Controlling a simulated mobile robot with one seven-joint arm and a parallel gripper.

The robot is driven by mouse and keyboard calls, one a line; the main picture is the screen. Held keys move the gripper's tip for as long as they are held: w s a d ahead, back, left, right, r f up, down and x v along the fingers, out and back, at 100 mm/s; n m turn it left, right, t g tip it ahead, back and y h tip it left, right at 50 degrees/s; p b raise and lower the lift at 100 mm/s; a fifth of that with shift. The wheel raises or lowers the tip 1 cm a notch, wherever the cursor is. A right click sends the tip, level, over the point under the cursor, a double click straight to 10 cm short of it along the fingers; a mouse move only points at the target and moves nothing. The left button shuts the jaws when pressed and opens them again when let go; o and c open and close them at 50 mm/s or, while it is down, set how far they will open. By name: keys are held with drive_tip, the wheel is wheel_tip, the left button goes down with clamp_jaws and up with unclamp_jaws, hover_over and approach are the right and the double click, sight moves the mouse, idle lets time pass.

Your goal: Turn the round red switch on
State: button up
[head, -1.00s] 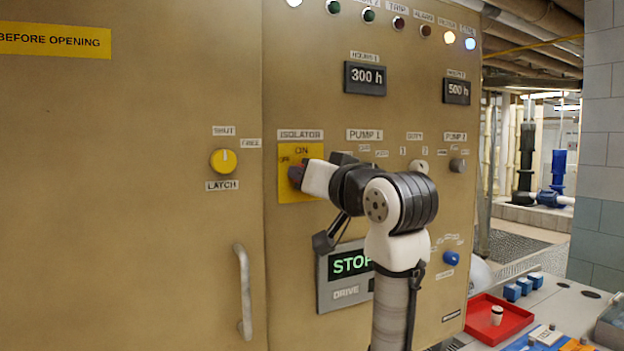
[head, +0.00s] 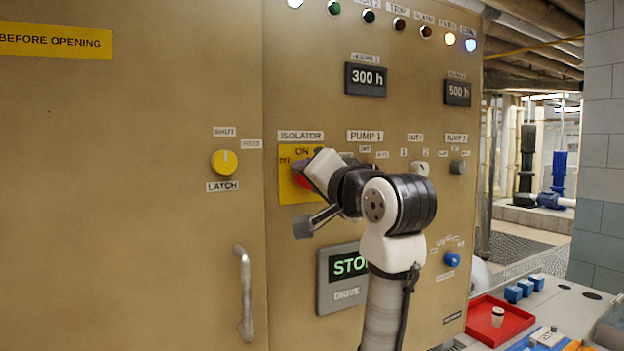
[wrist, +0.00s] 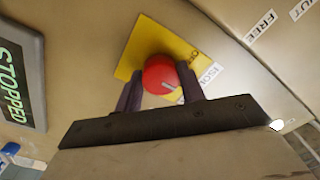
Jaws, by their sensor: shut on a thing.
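The round red switch (wrist: 161,76) sits on a yellow plate (head: 299,192) under the ISOLATOR label, with ON and OFF marks. In the head view a red part of the switch (head: 301,181) shows beside my gripper, which covers the rest. My gripper (wrist: 163,88) is shut on the red switch, with one dark finger on each side of it in the wrist view. A pale pointer line on the switch face points to the lower right in that view.
A display (head: 343,265) reading STOPPED is below the switch. A yellow latch knob (head: 224,162) and a door handle (head: 244,292) are to the left. A red tray (head: 494,321) and several blue blocks are on the bench at lower right.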

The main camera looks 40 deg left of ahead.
drive_tip(key=o, duration=1)
drive_tip(key=shift+c, duration=0.2)
drive_tip(key=b+v, duration=0.5)
drive_tip(key=v, duration=0.8)
drive_tip(key=shift+d, duration=0.4)
drive_tip(key=shift+s, duration=0.1)
